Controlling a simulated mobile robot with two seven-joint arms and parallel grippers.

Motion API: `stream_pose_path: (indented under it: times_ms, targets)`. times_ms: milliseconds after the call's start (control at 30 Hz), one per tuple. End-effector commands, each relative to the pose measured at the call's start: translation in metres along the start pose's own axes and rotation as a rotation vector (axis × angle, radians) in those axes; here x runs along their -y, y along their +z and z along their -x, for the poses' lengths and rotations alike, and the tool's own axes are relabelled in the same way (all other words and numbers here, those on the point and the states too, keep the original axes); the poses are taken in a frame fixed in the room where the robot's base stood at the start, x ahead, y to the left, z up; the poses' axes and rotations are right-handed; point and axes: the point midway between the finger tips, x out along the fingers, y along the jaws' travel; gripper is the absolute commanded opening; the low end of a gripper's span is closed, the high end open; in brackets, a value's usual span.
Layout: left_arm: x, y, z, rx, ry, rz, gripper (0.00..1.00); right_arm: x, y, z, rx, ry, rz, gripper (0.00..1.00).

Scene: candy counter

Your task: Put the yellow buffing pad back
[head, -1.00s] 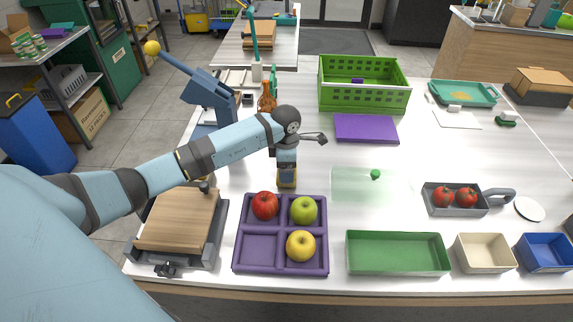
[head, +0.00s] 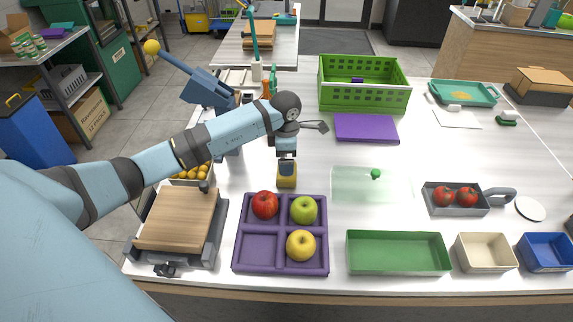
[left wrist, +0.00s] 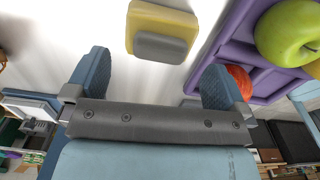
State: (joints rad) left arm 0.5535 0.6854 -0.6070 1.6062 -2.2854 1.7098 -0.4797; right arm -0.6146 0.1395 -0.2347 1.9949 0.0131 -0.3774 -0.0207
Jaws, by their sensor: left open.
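The yellow buffing pad (head: 287,182), a yellow block with a grey grip on top, sits on the white counter behind the purple divided tray. It also shows in the left wrist view (left wrist: 162,27), beyond and between the fingers, not held. My left gripper (head: 287,152) is above the pad, open and empty, with its fingers (left wrist: 157,72) spread wide in the wrist view. My right gripper is not in view.
The purple tray (head: 235,232) holds a red, a green and a yellow apple; its front-left compartment is empty.

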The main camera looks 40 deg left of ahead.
Motion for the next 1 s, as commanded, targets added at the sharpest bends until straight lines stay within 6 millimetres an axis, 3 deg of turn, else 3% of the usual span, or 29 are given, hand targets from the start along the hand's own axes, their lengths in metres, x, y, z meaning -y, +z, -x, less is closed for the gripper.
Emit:
stream_pose_path:
  times_ms: [200, 400, 1000]
  targets:
    - [-0.001, 0.000, 0.048, 0.001, 0.003, 0.000, 1.00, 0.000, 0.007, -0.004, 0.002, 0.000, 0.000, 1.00]
    - [-0.001, 0.000, 0.075, 0.000, 0.002, 0.001, 1.00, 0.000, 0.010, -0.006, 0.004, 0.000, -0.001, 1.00]
    - [0.000, 0.000, 0.083, -0.001, -0.001, 0.000, 1.00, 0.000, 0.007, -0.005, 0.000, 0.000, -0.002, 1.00]
